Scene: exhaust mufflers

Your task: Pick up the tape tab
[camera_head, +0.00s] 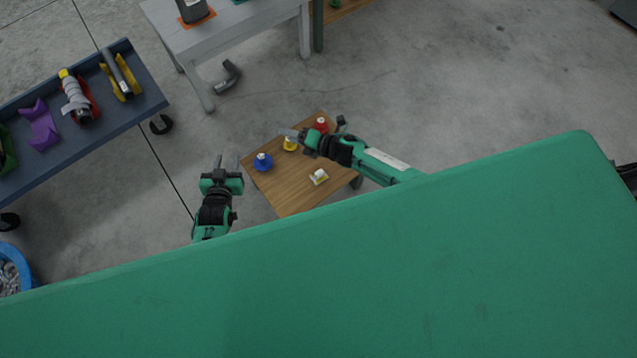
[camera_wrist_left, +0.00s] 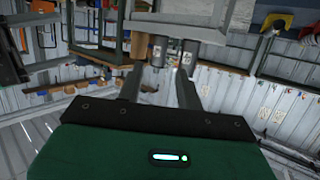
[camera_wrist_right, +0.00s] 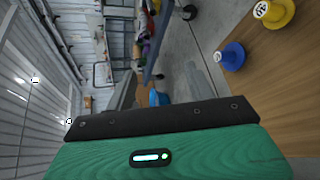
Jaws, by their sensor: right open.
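No piece can be told for sure as the tape tab. A small white and yellowish piece (camera_head: 319,177) lies on the small wooden table. A blue round piece with a white top (camera_head: 263,162), a yellow one (camera_head: 290,144) and a red one (camera_head: 321,125) stand along its far side. The blue (camera_wrist_right: 232,57) and yellow (camera_wrist_right: 274,12) pieces also show in the right wrist view. My right gripper (camera_head: 292,133) is open and empty, over the table's far edge by the yellow piece. My left gripper (camera_head: 227,164) is open and empty, left of the table.
The wooden table (camera_head: 285,190) has bare room at its middle and front. A dark cart (camera_head: 140,100) with colored holders stands at the left. A grey workbench (camera_head: 235,30) is behind. A blue bin (camera_head: 28,268) is at the lower left. A green surface fills the foreground.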

